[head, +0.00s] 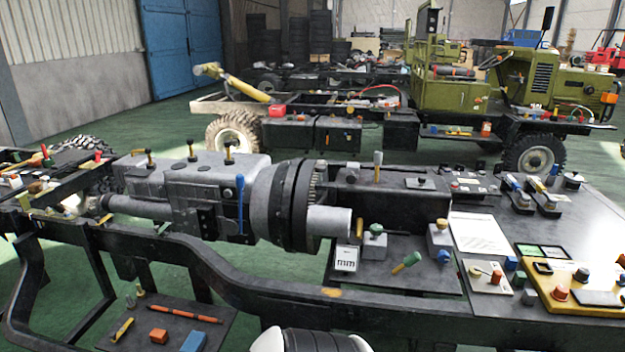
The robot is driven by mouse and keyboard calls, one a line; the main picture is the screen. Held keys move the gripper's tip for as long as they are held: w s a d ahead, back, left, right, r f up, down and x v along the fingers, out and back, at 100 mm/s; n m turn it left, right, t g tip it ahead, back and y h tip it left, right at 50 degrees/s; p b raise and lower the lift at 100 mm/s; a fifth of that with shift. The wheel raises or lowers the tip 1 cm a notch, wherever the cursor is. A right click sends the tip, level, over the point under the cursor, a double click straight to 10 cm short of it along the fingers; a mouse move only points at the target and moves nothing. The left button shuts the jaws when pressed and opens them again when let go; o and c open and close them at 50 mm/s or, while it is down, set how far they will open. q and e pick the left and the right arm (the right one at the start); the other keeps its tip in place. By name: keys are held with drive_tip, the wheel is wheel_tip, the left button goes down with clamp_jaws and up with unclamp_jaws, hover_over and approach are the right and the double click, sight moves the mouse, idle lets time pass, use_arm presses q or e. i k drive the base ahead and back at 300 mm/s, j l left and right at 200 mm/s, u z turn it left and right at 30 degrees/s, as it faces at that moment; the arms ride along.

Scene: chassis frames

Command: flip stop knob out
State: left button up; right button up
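Several small knobs and levers are in the head view, and I cannot tell which one is the stop knob. A green knob (376,229) tops a grey block beside the grey shaft end. A knob with a tan top (442,224) sits on another grey block to its right. A red knob (561,292) stands on a yellow panel (545,299) at the right. A green-handled lever (407,262) leans on the dark plate near a small blue knob (443,257).
A grey gearbox (180,180) with a blue lever (240,200) fills the middle left, above a black chassis rail (200,255). A white "mm" card (346,258) stands by the shaft. A lower tray (175,322) holds loose parts. A green truck (450,90) stands behind.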

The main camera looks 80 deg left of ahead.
sight(350, 177)
drive_tip(key=u, duration=2.5)
drive_tip(key=i+l+u, duration=0.1)
drive_tip(key=l+u, duration=0.4)
drive_tip(key=l, duration=0.75)
drive_tip(key=k+l+u, duration=0.1)
drive_tip(key=l+u, duration=0.35)
drive_tip(key=l, duration=0.75)
